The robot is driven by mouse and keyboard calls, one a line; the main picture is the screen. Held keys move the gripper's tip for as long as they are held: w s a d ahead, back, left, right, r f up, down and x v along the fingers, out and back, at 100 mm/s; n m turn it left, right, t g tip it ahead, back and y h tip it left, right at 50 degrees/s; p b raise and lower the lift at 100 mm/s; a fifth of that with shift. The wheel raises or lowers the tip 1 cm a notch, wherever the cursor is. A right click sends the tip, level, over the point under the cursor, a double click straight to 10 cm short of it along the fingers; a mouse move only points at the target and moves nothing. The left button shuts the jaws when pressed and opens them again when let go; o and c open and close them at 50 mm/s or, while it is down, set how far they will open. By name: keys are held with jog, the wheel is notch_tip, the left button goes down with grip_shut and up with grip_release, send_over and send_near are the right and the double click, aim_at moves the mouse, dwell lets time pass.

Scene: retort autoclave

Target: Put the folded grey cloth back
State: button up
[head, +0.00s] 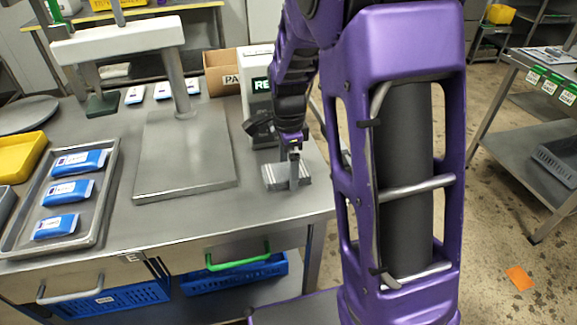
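The folded grey cloth (273,177) is a small striped grey block at the right front part of the steel table (200,218), near its right edge. My gripper (294,172) points down at the cloth, with a finger in front of its near side. The far finger is hidden, so I cannot tell whether the gripper is shut on the cloth. I also cannot tell whether the cloth rests on the table or is just above it.
A white dispenser-like box (257,95) marked "RE" stands behind the cloth. A raised steel plate (185,165) lies to the left, then a tray (101,205) with blue packs (66,191). A cardboard box (222,72) is at the back. A cart (545,160) stands right.

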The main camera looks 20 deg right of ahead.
aim_at(288, 169)
jog(key=shift+r, duration=0.1)
notch_tip(288, 169, up, 12)
jog(key=p, duration=0.2)
jog(key=shift+r, duration=0.1)
dwell(0.3)
